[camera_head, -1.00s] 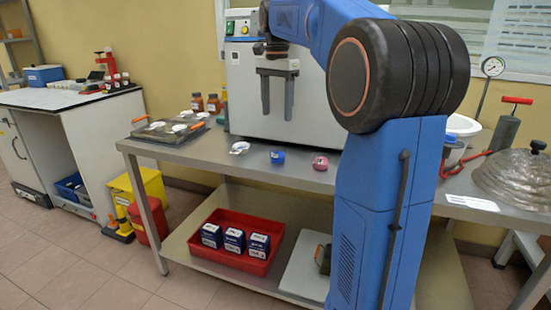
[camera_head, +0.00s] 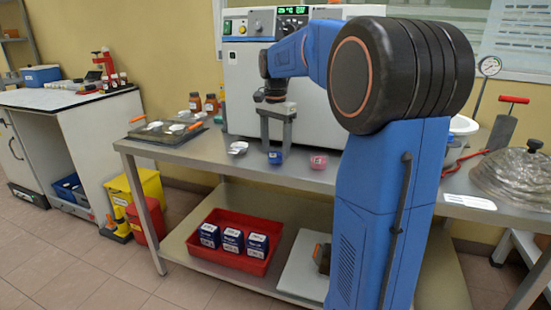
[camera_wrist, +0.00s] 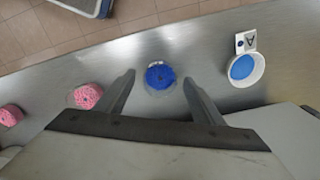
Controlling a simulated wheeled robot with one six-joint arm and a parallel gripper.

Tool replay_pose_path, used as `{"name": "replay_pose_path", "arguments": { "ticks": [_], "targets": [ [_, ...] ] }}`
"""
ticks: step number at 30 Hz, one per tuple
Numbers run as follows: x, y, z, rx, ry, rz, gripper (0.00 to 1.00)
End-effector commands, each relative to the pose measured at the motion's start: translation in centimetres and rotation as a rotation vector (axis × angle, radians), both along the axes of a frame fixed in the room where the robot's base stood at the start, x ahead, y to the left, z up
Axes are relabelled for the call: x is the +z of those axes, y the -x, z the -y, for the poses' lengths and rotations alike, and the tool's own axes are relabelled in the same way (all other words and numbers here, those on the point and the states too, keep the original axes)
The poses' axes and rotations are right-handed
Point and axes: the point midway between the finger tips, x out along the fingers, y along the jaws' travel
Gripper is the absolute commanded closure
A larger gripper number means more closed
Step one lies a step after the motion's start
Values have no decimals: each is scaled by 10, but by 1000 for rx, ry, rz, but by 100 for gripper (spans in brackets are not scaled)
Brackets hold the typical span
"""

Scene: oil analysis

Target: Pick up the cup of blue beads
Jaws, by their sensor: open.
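The cup of blue beads (camera_head: 276,157) stands on the steel bench. In the wrist view the blue beads (camera_wrist: 160,76) show from above as a round lumpy mass, with a faint clear rim. My gripper (camera_head: 275,146) is open and points down, its fingertips just above this cup in the head view. In the wrist view the cup appears between the two spread fingers of my gripper (camera_wrist: 159,80), with a gap on each side. I cannot tell how far the fingertips are above the bench.
A pink-filled cup (camera_head: 318,162) stands to the right of the blue one. A white cup (camera_wrist: 245,70) with smooth blue contents and an "A" tag is on the other side. Another pink cup (camera_wrist: 10,115) is farther along. The grey instrument (camera_head: 330,105) stands behind.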

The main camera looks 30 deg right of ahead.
Motion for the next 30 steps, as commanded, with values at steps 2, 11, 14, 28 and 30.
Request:
{"name": "replay_pose_path", "arguments": {
  "ticks": [2, 11, 14, 28, 30],
  "targets": [
    [-5, 0, 0, 0, -1, -1, 38],
    [-7, 0, 0, 0, 0, 0, 45],
    [-7, 0, 0, 0, 0, 0, 69],
    [3, 0, 0, 0, 0, 2, 83],
    [13, -1, 0, 0, 1, 3, 83]
  ]
}}
